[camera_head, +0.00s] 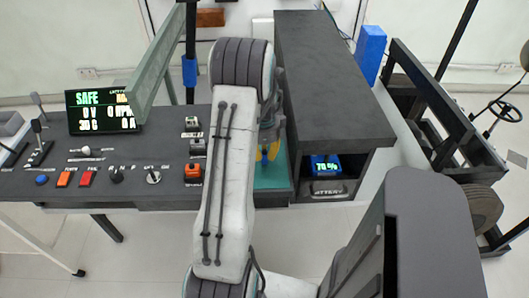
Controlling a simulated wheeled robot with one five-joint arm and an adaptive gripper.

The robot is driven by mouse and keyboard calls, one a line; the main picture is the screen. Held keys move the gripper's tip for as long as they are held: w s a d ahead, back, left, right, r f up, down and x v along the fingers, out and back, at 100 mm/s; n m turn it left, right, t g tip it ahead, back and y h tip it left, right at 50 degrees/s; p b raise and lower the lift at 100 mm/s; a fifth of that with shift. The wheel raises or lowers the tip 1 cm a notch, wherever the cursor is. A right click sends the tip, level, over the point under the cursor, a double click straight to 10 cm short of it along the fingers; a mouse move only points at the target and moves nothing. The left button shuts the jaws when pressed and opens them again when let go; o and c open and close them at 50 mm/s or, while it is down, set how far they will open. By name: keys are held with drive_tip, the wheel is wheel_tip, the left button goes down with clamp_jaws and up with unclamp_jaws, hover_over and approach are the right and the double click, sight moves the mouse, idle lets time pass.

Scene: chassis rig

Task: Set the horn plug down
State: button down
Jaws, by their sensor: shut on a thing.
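My gripper (270,138) shows only in part, just right of my pale arm link, which hides much of it. It is shut on a small yellow piece (272,151), which looks like the horn plug. The plug's left side is hidden behind my arm. It shows over a teal mat (272,178) on the dark bench. Whether the plug touches the mat cannot be told from this view.
A dark cabinet (320,60) stands close to the right of the gripper, with a blue battery (325,163) in its bay. The control panel (110,190) with switches and a display (103,111) lies to the left. A wheeled chassis (440,110) is at the right.

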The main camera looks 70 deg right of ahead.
sight(265, 151)
drive_tip(key=shift+f, duration=0.1)
drive_tip(key=shift+f, duration=0.1)
drive_tip(key=c, duration=1.2)
unclamp_jaws()
drive_tip(key=shift+r, duration=0.65)
drive_tip(key=r+b, duration=0.1)
drive_tip(key=r, duration=0.2)
drive_tip(key=r+b, duration=0.1)
drive_tip(key=r, duration=0.3)
drive_tip(key=r+b, duration=0.1)
drive_tip(key=r, duration=0.3)
drive_tip(key=shift+a+r+b, duration=0.1)
drive_tip(key=shift+a+b, duration=0.25)
